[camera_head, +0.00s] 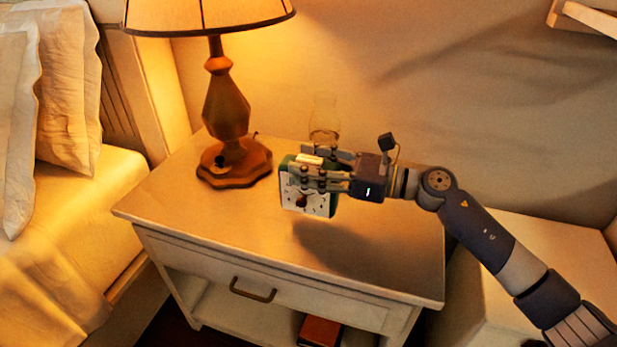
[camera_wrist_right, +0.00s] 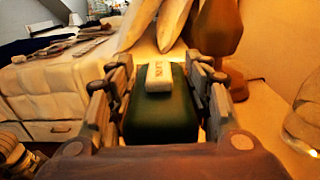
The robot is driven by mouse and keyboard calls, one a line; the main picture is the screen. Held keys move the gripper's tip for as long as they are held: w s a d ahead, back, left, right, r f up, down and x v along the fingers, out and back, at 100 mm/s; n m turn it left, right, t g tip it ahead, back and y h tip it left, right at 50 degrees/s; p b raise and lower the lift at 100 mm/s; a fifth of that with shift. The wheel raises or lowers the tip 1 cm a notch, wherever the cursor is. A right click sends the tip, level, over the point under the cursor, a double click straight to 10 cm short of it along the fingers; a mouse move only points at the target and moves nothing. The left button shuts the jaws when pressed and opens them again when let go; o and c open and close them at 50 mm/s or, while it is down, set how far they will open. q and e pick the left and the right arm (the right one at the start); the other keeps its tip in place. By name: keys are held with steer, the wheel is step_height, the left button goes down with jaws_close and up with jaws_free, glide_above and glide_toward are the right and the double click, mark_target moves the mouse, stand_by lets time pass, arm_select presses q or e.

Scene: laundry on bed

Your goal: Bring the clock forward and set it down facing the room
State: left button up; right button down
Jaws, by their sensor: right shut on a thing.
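The clock (camera_head: 309,203) is a small green box with a white dial and dark marks. My right gripper (camera_head: 318,172) is shut on it from the right, its fingers across the upper part. The dial faces the front of the nightstand, towards the head camera. A shadow lies below and in front of the clock on the nightstand top (camera_head: 220,220), so it looks held above the wood. In the right wrist view, the green casing (camera_wrist_right: 160,118) with a pale bar on top sits between the two fingers. My left gripper is not in view.
A lamp (camera_head: 227,110) with a wooden base stands left of the clock. A clear glass vessel (camera_head: 325,122) stands behind my gripper. The nightstand's front and right top are clear. The bed (camera_head: 85,200) is at left. A red-brown book (camera_head: 320,331) lies on the lower shelf.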

steer(key=shift+w, duration=0.7)
step_height(320, 180, down, 3)
steer(key=shift+a+f+b, duration=0.1)
steer(key=shift+f+b, duration=0.1)
steer(key=shift+b, duration=0.15)
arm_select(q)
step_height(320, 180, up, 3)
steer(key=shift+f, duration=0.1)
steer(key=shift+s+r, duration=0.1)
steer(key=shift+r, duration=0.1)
arm_select(e)
steer(key=shift+f, duration=0.1)
steer(key=c, duration=0.8)
jaws_free()
steer(key=shift+f, duration=0.1)
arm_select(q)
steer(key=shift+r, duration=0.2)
